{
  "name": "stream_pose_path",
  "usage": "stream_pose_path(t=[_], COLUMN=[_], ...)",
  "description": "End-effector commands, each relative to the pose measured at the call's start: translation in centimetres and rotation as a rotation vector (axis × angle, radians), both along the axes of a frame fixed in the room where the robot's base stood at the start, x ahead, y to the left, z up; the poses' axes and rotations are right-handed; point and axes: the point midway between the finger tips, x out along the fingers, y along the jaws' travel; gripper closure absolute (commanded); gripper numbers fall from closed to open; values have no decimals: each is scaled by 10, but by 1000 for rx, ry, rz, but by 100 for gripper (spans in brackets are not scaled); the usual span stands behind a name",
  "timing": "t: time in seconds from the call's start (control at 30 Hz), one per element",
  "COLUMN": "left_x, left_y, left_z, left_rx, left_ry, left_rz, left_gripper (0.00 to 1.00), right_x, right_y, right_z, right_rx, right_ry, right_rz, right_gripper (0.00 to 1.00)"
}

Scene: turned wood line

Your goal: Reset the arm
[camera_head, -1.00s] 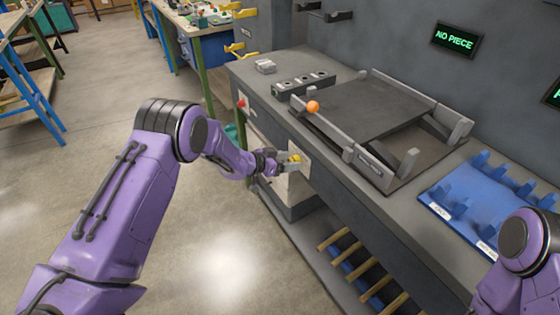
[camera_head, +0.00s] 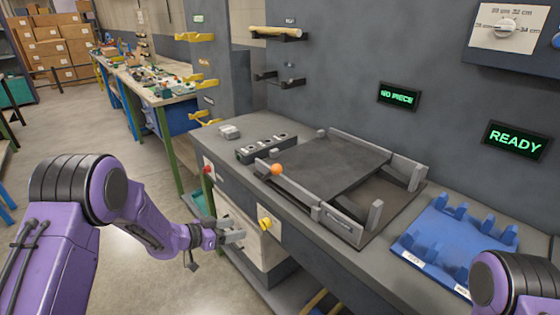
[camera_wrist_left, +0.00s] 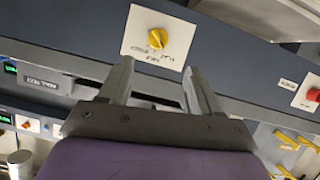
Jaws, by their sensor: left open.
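My left arm comes in from the left in the head view, and its gripper (camera_head: 236,234) is in front of the bench's front panel. In the left wrist view the gripper (camera_wrist_left: 158,82) has its two fingers apart with nothing between them. A yellow knob (camera_head: 265,224) on a pale plate is just right of the left gripper, apart from it. The knob also shows beyond the fingertips in the left wrist view (camera_wrist_left: 158,38). Part of my right arm shows at the lower right of the head view; its gripper is out of frame.
A red button (camera_head: 207,170) is on the bench front. Wall displays read NO PIECE (camera_head: 398,96) and READY (camera_head: 515,140). Open floor lies to the left.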

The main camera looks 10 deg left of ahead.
Motion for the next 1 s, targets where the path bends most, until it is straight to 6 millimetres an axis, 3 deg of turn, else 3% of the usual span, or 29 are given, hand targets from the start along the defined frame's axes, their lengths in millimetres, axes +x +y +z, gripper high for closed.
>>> stream_pose_path(t=[0.13, 0.17, 0.23, 0.3, 0.37, 0.43, 0.5, 0.6, 0.7, 0.83, 1.0], left_x=[0, -6, -35, -81, -126, -184, -242, -315, -365, -391, -392], left_y=[12, 14, 20, 26, 32, 38, 43, 47, 44, 41, 41], left_z=[-5, -13, -48, -91, -122, -151, -171, -185, -191, -200, -200], left_rx=[-61, -85, -128, -132, -108, -55, 13, 115, 188, 227, 227], left_ry=[-3, 17, 110, 233, 336, 453, 561, 689, 781, 836, 839], left_rz=[187, 257, 448, 645, 789, 932, 1050, 1165, 1203, 1183, 1183], left_gripper=[37, 37, 37, 37, 37, 37, 37, 37, 37, 37, 37], right_x=[0, 0, 0, 0, 0, 0, 0, 0, 0, 0, 0], right_y=[0, 0, 0, 0, 0, 0, 0, 0, 0, 0, 0], right_z=[0, 0, 0, 0, 0, 0, 0, 0, 0, 0, 0], right_rx=[0, 0, 0, 0, 0, 0, 0, 0, 0, 0, 0], right_ry=[0, 0, 0, 0, 0, 0, 0, 0, 0, 0, 0], right_rz=[0, 0, 0, 0, 0, 0, 0, 0, 0, 0, 0], right_gripper=[57, 57, 57, 57, 57, 57, 57, 57, 57, 57, 57])
